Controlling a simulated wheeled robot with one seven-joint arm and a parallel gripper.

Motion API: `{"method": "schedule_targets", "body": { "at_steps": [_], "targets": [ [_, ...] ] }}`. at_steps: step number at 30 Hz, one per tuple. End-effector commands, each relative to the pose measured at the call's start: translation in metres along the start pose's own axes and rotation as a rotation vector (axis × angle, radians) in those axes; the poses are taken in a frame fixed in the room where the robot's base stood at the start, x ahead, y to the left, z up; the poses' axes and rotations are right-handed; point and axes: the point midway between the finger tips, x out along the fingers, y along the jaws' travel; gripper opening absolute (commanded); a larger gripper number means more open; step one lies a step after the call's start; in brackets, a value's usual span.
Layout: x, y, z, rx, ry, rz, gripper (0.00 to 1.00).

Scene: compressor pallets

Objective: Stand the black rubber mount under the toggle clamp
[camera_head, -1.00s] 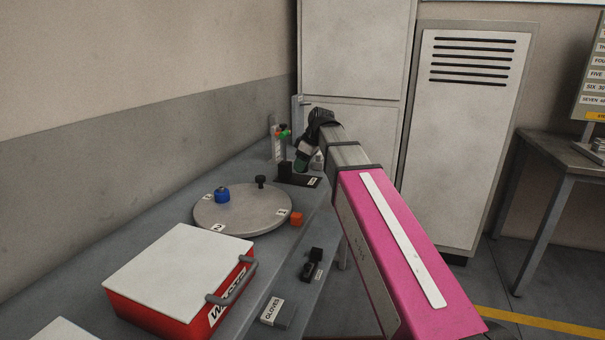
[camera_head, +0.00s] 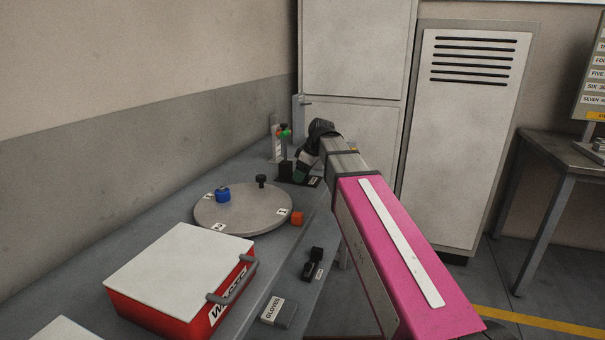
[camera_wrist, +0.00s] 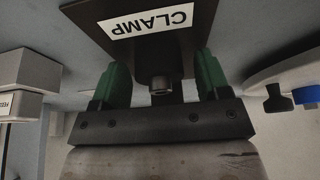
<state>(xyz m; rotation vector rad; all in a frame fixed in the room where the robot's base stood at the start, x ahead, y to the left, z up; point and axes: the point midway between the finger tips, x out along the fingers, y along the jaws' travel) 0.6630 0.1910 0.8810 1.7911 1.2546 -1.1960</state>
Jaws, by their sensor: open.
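The clamp station is a black base plate with a CLAMP label (camera_wrist: 152,20), seen in the wrist view; in the head view its black upright block (camera_head: 285,169) shows beside my gripper. My gripper (camera_head: 300,176) is at this station, with its two green fingers (camera_wrist: 160,84) spread apart. A dark piece with a short grey metal stud (camera_wrist: 160,85) sits between the fingers in the wrist view; it may be the rubber mount or part of the clamp, I cannot tell which. Contact with the fingers is not clear. My wrist hides much of the clamp in the head view.
A round grey turntable (camera_head: 240,214) carries a blue part (camera_head: 222,195) and a black knob-shaped part (camera_head: 261,181). A post with coloured parts (camera_head: 279,143) stands behind.

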Motion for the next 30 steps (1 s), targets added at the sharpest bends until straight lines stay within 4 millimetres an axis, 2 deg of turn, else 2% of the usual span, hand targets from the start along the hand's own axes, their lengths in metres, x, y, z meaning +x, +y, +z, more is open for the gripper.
{"method": "schedule_targets", "body": {
  "at_steps": [5,8,21,27,30],
  "targets": [
    [-0.004,0.0,-0.001,0.0,0.0,0.0,0.69],
    [-0.015,0.0,-0.001,0.0,0.001,0.001,0.69],
    [-0.089,0.001,-0.002,0.0,0.001,0.002,0.69],
    [-0.113,0.001,-0.001,0.0,0.001,0.001,0.69],
    [-0.119,0.0,-0.001,0.0,0.0,0.0,0.69]
  ]
}}
